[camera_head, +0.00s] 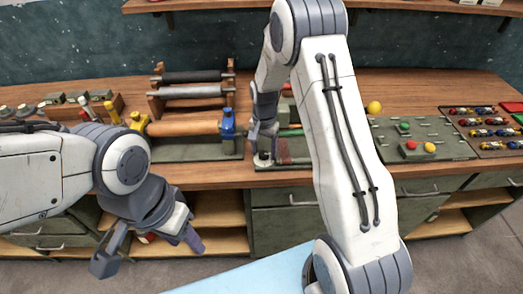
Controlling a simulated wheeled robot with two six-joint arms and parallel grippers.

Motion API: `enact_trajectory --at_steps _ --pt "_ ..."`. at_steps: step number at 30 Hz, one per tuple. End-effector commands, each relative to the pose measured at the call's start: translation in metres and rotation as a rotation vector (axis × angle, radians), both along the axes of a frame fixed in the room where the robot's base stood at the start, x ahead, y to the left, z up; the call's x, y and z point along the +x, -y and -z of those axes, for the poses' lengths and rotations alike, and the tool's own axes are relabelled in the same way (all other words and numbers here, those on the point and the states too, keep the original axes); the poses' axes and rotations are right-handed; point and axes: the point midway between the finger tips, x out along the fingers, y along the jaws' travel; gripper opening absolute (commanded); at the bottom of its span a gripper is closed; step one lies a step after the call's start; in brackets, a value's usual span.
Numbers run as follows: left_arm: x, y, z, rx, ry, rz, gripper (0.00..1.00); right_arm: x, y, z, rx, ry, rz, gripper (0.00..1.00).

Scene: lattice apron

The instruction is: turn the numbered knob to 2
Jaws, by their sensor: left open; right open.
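I cannot make out the numbered knob or its digits in the head view. My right gripper (263,150) points down at a green panel (300,163) near the table's front edge. A small round part under the fingers is too small and covered to name. My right arm hides much of that panel. My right gripper is open, and I cannot tell whether it touches anything. My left gripper (150,248) is open and empty, low in front of the table's edge and away from the panel.
A rack with rollers (190,92) and a blue-capped wooden roller (185,128) stand left of the panel. To the right is a green board (440,137) with red, yellow and green knobs. A tray of small coloured parts (485,123) lies at far right. Shelves and drawers are below.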

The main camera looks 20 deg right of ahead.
Motion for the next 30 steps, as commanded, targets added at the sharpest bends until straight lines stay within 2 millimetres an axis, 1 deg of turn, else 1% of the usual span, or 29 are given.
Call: enact_trajectory --at_steps 5,8,30 --pt "0.0 0.0 -0.001 0.0 0.0 0.0 0.5 -0.002 0.0 0.001 0.001 -0.006 -0.059 0.73" --pt "0.0 0.0 -0.002 0.0 0.0 0.0 0.5 -0.002 0.0 0.001 0.0 -0.006 -0.153 0.73" --pt "0.0 0.0 -0.019 0.0 0.0 0.0 0.5 -0.001 0.0 0.0 -0.003 -0.005 -1.159 0.73"
